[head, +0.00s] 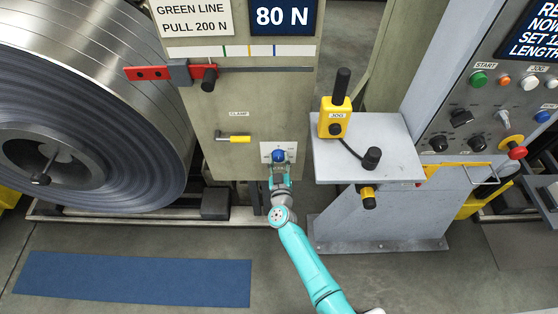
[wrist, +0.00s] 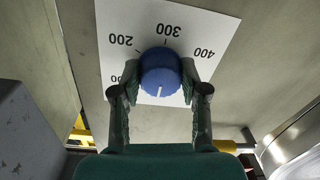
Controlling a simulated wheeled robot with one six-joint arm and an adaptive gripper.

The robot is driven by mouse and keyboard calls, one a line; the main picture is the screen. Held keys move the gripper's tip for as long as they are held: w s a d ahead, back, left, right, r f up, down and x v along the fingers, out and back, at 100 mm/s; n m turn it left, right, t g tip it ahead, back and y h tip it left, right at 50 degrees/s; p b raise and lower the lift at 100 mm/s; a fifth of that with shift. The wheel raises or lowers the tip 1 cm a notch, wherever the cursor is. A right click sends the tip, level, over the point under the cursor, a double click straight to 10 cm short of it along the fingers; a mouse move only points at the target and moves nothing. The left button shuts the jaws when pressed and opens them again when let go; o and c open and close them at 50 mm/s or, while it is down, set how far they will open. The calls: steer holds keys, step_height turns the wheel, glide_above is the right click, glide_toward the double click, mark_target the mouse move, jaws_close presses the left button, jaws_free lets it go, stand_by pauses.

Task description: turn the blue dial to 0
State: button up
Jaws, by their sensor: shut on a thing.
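The blue dial (head: 278,155) sits on a white scale plate (head: 291,149) low on the front of the beige cabinet. In the wrist view the dial (wrist: 160,75) is large, with the upside-down figures 200, 300 and 400 around it. A further figure at the left is partly covered by a finger; no 0 can be made out. A short white line on the dial points down in the wrist view, away from 300. My gripper (wrist: 160,92) is shut on the dial, one finger on each side. In the head view my gripper (head: 280,172) reaches it from below.
A yellow clamp lever (head: 236,138) is up and left of the dial. A grey shelf (head: 375,170) with a yellow jog box (head: 335,122) stands close on the right. The steel coil (head: 80,90) is at the left. A blue mat (head: 130,279) lies on the floor.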

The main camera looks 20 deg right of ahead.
steer(key=shift+f, duration=0.1)
stand_by(0.3)
steer(key=o, duration=1.1)
steer(key=shift+o, duration=0.2)
steer(key=v, duration=1.2)
